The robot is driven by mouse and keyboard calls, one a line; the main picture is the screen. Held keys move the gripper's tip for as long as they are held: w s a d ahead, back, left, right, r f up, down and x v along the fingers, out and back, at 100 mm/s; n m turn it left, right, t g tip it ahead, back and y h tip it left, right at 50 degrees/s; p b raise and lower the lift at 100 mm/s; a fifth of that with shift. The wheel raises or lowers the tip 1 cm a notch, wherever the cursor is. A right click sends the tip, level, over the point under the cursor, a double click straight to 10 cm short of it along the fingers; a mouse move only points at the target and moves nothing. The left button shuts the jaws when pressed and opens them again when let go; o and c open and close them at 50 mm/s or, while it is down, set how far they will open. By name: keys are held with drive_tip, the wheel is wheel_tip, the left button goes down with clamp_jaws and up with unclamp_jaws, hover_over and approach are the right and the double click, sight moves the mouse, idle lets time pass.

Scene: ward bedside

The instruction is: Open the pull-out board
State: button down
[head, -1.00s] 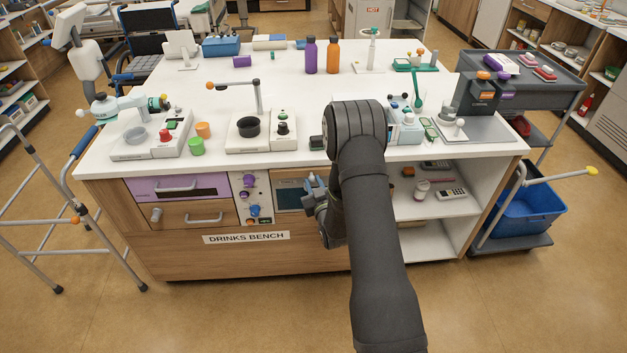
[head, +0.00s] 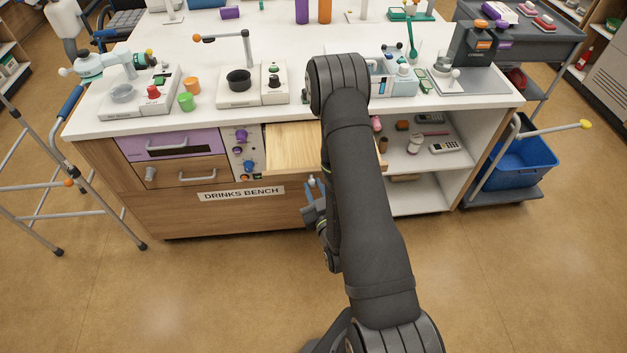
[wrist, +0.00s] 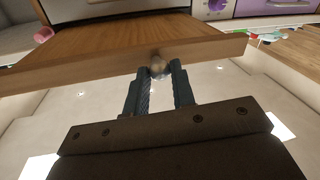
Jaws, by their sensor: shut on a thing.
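The pull-out board (head: 291,147) is a pale wooden panel extending from the front of the drinks bench, right of the knob panel. In the wrist view the board (wrist: 120,51) spans the frame, with a round metal knob (wrist: 158,66) on its front edge. My gripper (wrist: 159,74) is shut on this knob, one fingertip on each side. In the head view my gripper (head: 313,190) is just below the board's front edge, and my arm hides the board's right part and the knob.
A purple drawer (head: 168,145) and a wooden drawer (head: 188,173) are closed at left. Open shelves (head: 420,165) with small items lie to the right. A walker (head: 70,185) stands at left. The floor (head: 220,290) before the bench is clear.

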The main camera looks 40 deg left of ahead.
idle(0.3)
drive_tip(key=c, duration=1.2)
unclamp_jaws()
drive_tip(key=shift+r, duration=0.5)
wheel_tip(320, 180, up, 3)
drive_tip(key=w+d+r, duration=0.3)
drive_tip(key=d+r, duration=0.4)
drive_tip(key=d, duration=0.4)
drive_tip(key=shift+w, duration=0.4)
